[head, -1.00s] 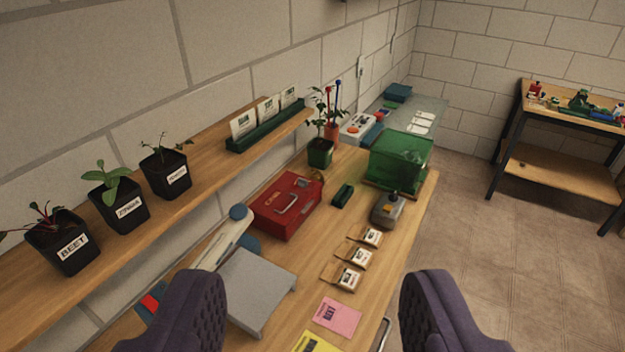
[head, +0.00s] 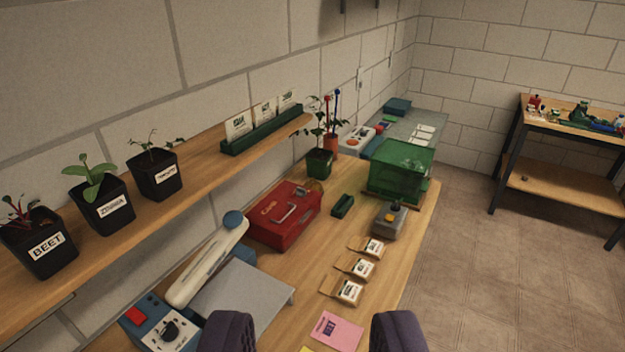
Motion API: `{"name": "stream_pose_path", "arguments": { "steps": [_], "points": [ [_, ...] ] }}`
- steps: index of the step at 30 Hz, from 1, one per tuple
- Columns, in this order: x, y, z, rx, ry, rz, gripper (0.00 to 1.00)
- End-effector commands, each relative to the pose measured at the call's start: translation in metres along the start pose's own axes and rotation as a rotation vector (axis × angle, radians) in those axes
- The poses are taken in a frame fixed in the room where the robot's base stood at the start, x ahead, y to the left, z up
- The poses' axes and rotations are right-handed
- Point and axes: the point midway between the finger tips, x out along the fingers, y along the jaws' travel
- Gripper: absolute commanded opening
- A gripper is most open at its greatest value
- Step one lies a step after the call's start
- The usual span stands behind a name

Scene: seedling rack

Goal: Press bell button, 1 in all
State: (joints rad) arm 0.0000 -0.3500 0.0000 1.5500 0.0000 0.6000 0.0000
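No thing in the head view is clearly labelled as a bell. A brassy round thing (head: 315,186) is partly hidden behind the red cash box. My gripper (head: 313,325) shows as two purple padded fingers at the bottom edge, apart with nothing between them. It touches none of these.
The wooden bench holds a red cash box (head: 284,216), a white sealer-like device (head: 208,262), a grey platform (head: 243,295), seed packets (head: 347,291), a pink card (head: 335,331) and a green translucent box (head: 400,168). A shelf (head: 205,165) with potted seedlings runs along the left wall.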

Motion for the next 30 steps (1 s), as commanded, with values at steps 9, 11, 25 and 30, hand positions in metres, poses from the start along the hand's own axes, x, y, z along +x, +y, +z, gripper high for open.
{"name": "stream_pose_path", "arguments": {
  "steps": [9, 11, 25, 30],
  "points": [
    [0.0, 0.0, 0.0, 0.0, 0.0, 0.0, 0.0],
    [0.0, 0.0, 0.0, 0.0, 0.0, 0.0, 0.0],
    [0.0, 0.0, 0.0001, 0.0, 0.0, 0.0, 0.0],
    [0.0, 0.0, 0.0, 0.0, 0.0, 0.0, 0.0]
  ]
}}
